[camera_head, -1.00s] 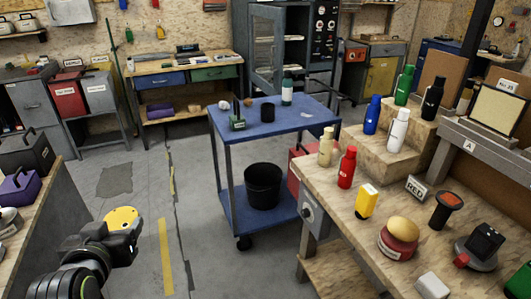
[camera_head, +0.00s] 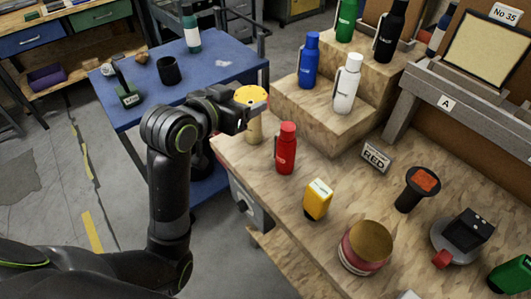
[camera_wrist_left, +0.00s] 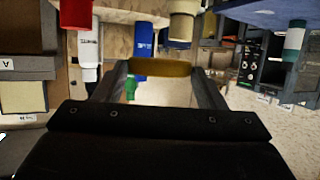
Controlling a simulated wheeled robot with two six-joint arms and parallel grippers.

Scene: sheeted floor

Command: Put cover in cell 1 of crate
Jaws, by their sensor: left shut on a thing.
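The cover, taken to be the round yellow disc (camera_head: 251,97), is held in my left gripper (camera_head: 238,106). In the left wrist view it shows as a dark-yellow band (camera_wrist_left: 160,68) between the two fingers, seen edge-on. My left gripper is shut on it, above the left corner of the wooden bench (camera_head: 330,225). I cannot make out a crate with numbered cells in either view. My right gripper is not in view.
A red bottle (camera_head: 286,150), a yellow container (camera_head: 317,199) and a red jar (camera_head: 366,247) stand on the bench. Blue (camera_head: 309,60) and white (camera_head: 347,85) bottles stand on a wooden step. A blue cart (camera_head: 215,68) is behind my arm.

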